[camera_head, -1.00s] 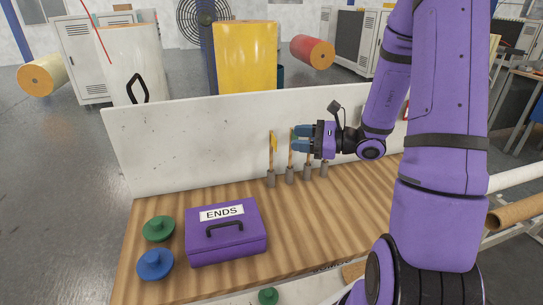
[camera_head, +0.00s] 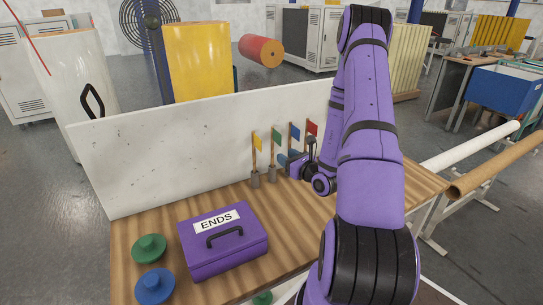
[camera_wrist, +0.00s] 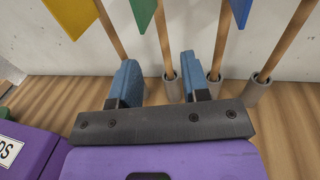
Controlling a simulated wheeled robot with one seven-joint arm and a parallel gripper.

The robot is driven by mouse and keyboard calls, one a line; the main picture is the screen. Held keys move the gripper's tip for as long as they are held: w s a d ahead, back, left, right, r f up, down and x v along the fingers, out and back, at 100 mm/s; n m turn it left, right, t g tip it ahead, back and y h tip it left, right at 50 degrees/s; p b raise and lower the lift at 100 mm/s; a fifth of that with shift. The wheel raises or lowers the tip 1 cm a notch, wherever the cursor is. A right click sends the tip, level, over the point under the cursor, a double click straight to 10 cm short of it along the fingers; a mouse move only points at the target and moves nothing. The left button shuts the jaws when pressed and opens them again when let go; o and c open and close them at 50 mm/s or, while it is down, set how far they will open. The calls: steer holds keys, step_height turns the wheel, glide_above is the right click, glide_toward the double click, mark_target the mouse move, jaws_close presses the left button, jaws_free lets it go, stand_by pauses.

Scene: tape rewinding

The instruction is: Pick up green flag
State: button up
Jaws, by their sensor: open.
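The green flag (camera_head: 276,136) stands upright on a thin wooden stick in a grey holder (camera_head: 271,176), second from left in a row of flags. In the wrist view, the lower part of the green flag (camera_wrist: 143,13) shows at the top, and its stick runs down between my two blue fingers. My gripper (camera_wrist: 160,78) is open and empty, low near the stick. I cannot tell whether the stick is between the fingertips or just beyond them. In the head view my gripper (camera_head: 283,160) is right beside the green flag's stick, partly hidden by my wrist.
A yellow flag (camera_head: 258,142) stands left of the green one; blue (camera_head: 295,132) and red (camera_head: 312,128) flags stand to its right. A white panel (camera_head: 170,150) rises behind them. A purple ENDS box (camera_head: 225,252) sits on the wooden table, with green and blue round pieces left of it.

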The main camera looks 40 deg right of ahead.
steer(key=w, duration=0.7)
steer(key=shift+w+d+f, duration=0.2)
steer(key=shift+w+d, duration=0.15)
jaws_close()
